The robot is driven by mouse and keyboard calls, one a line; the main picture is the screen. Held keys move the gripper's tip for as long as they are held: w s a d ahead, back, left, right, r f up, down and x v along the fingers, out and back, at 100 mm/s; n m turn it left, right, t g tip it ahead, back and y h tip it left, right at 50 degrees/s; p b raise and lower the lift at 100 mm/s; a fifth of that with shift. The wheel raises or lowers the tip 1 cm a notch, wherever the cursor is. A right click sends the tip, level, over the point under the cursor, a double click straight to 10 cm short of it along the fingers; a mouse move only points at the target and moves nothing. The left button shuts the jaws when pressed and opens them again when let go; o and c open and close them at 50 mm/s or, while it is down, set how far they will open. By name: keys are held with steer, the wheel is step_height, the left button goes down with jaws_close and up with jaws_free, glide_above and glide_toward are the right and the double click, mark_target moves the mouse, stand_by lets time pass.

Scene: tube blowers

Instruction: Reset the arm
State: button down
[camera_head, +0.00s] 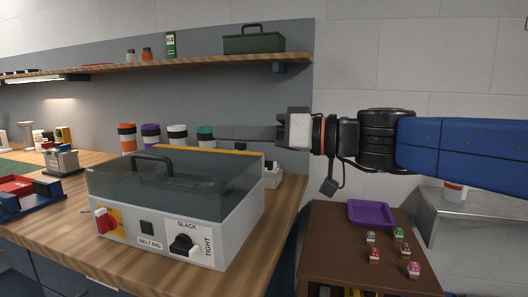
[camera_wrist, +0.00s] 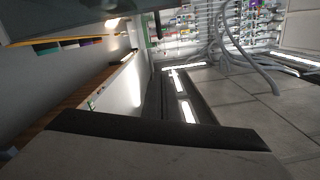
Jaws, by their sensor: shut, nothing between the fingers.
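My arm reaches in from the right edge of the head view, stretched level. My gripper (camera_head: 222,133) points left and is shut and empty. It is in the air, in line with the right back of the belt rig (camera_head: 145,237) and in front of the grey wall panel. The belt rig is a pale box with a clear smoky lid, a black handle, a red and yellow switch and a SLACK/TIGHT knob. In the wrist view a large grey and black shape fills the bottom; I cannot tell what it is.
Several lidded cups, one orange (camera_head: 127,139), stand behind the rig on the wooden bench (camera_head: 290,205). A shelf (camera_head: 200,66) with a green toolbox (camera_head: 254,40) is above. A brown cabinet (camera_head: 330,250) with a purple tray (camera_head: 371,213) and small jars stands below my arm.

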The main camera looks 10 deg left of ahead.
steer(key=s+d+f+m+t+h, duration=0.1)
steer(key=s+d+f+m+h, duration=0.3)
steer(key=d+f, duration=1.5)
steer(key=s+d+f+m+t+h, duration=0.2)
steer(key=d+f+m+h, duration=0.7)
steer(key=d+f, duration=1.1)
steer(key=s+d+h, duration=0.2)
steer(key=d+h, duration=0.2)
steer(key=d, duration=0.3)
steer(key=shift+m+t+h, duration=0.3)
steer(key=shift+m, duration=0.1)
steer(key=shift+s+d, duration=0.1)
